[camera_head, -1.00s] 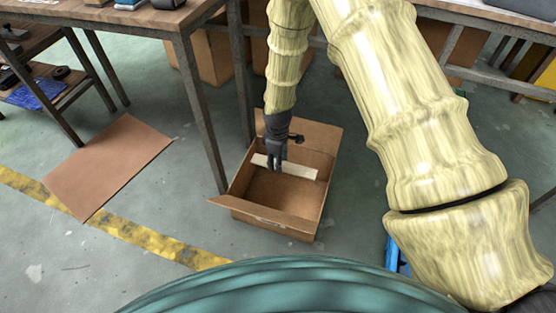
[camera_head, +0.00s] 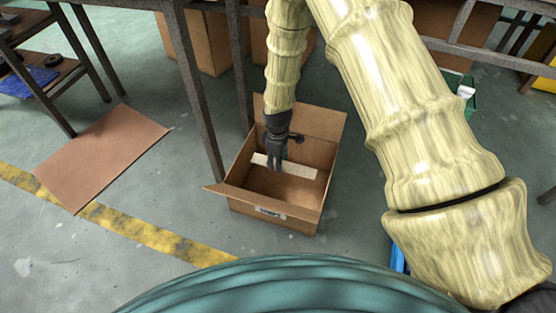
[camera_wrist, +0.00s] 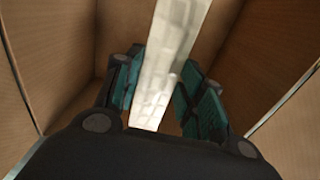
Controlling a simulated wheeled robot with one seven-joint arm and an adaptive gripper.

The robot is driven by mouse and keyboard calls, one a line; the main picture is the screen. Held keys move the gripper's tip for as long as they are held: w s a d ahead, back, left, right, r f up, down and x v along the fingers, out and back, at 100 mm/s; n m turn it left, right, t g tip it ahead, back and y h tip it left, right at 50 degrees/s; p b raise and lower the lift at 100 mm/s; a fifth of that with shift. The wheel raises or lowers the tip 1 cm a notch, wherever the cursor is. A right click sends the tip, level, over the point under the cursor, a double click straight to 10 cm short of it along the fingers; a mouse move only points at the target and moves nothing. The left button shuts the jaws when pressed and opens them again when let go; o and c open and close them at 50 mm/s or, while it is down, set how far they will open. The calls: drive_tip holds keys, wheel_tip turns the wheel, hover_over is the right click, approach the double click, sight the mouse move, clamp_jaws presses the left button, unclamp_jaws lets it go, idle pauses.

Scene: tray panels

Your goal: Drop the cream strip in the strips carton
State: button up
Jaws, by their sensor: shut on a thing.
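The cream strip (camera_head: 298,170) is a long, flat, pale piece held crosswise by my gripper (camera_head: 276,164). In the wrist view the strip (camera_wrist: 172,60) runs between the two teal-padded fingers of my gripper (camera_wrist: 160,98), which are shut on it. The open brown carton (camera_head: 236,195) stands on the floor with its flaps spread and a small label on its front. The gripper and strip are over the carton's opening, seen against its inside walls. The carton walls (camera_wrist: 65,50) surround the strip in the wrist view. I cannot tell how far the strip is from the carton floor.
A flat brown cardboard sheet (camera_head: 104,155) lies on the floor at the left, near a yellow floor line (camera_head: 150,236). Table legs (camera_head: 200,110) stand close behind and left of the carton. A green bin (camera_head: 466,92) is at the back right.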

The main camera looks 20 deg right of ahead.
drive_tip(key=o, duration=1.1)
drive_tip(key=shift+r, duration=0.1)
idle(0.5)
drive_tip(key=shift+r+p, duration=4.05)
drive_tip(key=shift+r, duration=0.35)
drive_tip(key=shift+r, duration=0.1)
